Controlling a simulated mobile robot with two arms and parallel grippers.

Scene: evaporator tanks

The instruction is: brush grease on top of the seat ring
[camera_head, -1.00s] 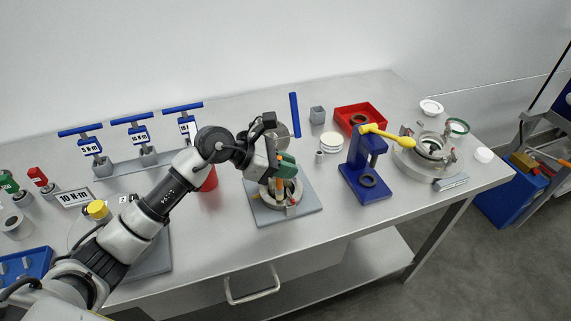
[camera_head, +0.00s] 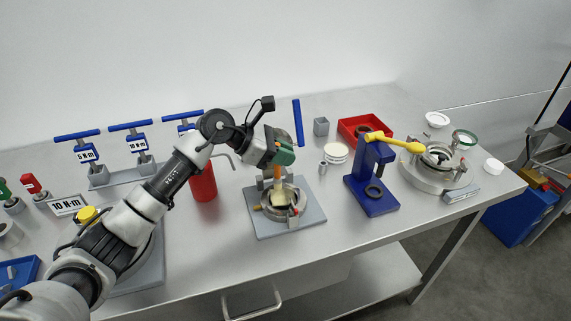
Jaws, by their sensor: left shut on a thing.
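My left gripper (camera_head: 280,157) comes in from the left, above the fixture in the middle of the table. It is shut on a brush (camera_head: 279,187) with an orange-brown handle and pale bristles, pointing down. The bristles are over or inside the round metal ring housing (camera_head: 296,214), which sits on a grey base plate (camera_head: 312,215). Whether the bristles touch the seat ring cannot be told at this size. The seat ring itself is not clearly distinguishable inside the housing. My right gripper is not in view.
A red cylinder (camera_head: 203,184) stands left of the fixture. A blue press (camera_head: 376,199) with a yellow lever (camera_head: 390,140) stands right of it. A red tray (camera_head: 352,126), white discs (camera_head: 336,152) and another round metal housing (camera_head: 425,180) are farther right. The table's front strip is clear.

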